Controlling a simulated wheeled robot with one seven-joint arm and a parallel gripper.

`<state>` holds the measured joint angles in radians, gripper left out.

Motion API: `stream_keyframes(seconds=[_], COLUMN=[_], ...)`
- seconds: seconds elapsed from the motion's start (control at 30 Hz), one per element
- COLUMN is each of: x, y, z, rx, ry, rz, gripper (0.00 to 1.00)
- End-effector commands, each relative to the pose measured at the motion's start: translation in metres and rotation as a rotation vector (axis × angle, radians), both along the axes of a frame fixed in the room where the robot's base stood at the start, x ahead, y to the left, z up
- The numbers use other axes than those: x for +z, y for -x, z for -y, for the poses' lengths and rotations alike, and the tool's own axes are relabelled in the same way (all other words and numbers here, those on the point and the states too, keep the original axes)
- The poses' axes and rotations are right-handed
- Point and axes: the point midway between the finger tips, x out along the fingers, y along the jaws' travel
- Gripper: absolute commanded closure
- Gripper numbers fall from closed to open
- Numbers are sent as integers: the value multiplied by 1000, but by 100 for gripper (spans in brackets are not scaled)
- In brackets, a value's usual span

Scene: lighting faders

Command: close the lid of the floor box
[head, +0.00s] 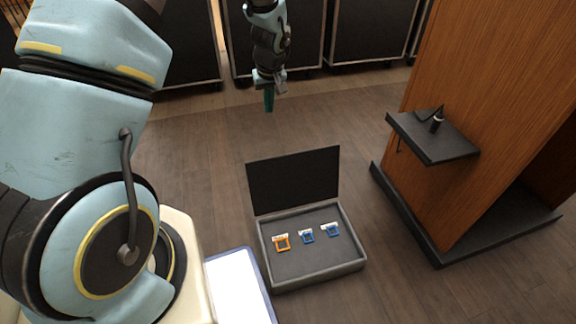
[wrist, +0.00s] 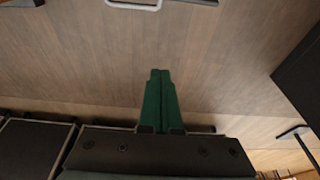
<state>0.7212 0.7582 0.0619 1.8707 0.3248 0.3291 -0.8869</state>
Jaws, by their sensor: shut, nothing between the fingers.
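The floor box (head: 315,280) is a grey shallow box on the wooden floor in the head view. Its black lid (head: 294,180) stands open, upright at the far edge. Inside lie an orange-framed socket (head: 282,243) and two blue-framed sockets (head: 307,237). My gripper (head: 269,101) has green fingers pointing down, in the air beyond the lid and a little left of its middle, apart from it. In the wrist view my gripper (wrist: 160,74) shows its two fingers together, with nothing between them. I cannot make out the floor box for sure in the wrist view.
A wooden lectern (head: 480,110) with a black shelf (head: 433,138) stands right of the box; a small dark object (head: 437,121) sits on the shelf. Black cases (head: 370,32) line the back. A white panel (head: 238,290) lies left of the box. Floor between box and cases is clear.

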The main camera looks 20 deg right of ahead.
Motion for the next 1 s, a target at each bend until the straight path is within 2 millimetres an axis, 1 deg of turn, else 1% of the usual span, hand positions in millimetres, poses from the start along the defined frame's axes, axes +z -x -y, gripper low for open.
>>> stream_keyframes(seconds=[0.03, 0.1, 0.2, 0.33, 0.47, 0.53, 0.9, 0.97, 1.0], x=[-34, -55, -75, -86, -94, -103, -176, -187, -184], y=[1, 3, 5, 6, 4, 2, -18, -21, -14], z=[14, 29, 45, 54, 55, 55, 56, 57, 58], rx=[-8, -8, -10, -8, -8, -9, -8, -9, -12], ry=[0, 5, 9, 13, 13, 11, 12, 12, 13], rz=[4, 10, 18, 23, 23, 22, 21, 22, 23], gripper=[100, 100, 100, 100, 100, 100, 100, 100, 100])
